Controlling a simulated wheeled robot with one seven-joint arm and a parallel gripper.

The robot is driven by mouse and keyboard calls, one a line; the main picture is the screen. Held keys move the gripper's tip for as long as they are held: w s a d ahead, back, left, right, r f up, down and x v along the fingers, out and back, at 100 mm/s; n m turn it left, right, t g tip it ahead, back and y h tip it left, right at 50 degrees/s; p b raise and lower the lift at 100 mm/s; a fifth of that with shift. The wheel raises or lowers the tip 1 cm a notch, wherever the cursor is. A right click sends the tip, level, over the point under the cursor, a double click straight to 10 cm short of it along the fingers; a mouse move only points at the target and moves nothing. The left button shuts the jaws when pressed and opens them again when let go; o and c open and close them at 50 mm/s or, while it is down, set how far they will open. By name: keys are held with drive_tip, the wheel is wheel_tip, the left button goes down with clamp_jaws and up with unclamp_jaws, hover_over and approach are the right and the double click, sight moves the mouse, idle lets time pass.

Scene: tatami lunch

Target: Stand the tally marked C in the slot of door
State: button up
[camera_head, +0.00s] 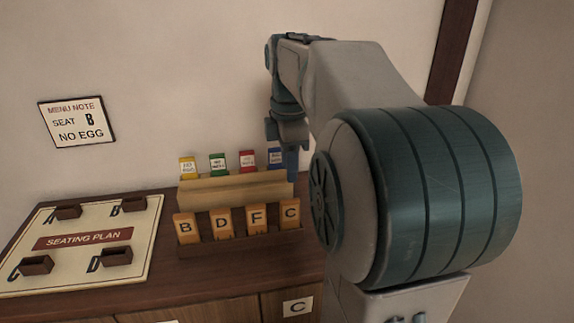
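The tally marked C (290,213) is orange and stands at the right end of the front wooden rack (250,240), beside tallies F, D and B. My gripper (290,165) points down above and behind tally C, next to the blue-topped tag at the back. I cannot tell whether its fingers are apart, or whether they touch that tag. The seating plan board (142,235) lies at the left with four small dark slot blocks lettered A, B, C and D. No slot in view is labelled door.
Yellow, green, red and blue tags stand in a raised rear rack (235,189). A menu note (77,121) on the wall reads seat B, no egg. A card marked C (297,308) is on the cabinet front. My arm hides the right side.

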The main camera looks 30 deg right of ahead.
drive_tip(key=shift+r, duration=0.2)
drive_tip(key=s+a+f+m+t, duration=0.2)
drive_tip(key=s+a+f+m, duration=1)
drive_tip(key=f+m, duration=0.2)
drive_tip(key=shift+s+a+f+m+t, duration=0.15)
drive_tip(key=shift+s+f+m+t, duration=0.1)
drive_tip(key=shift+m+t, duration=0.2)
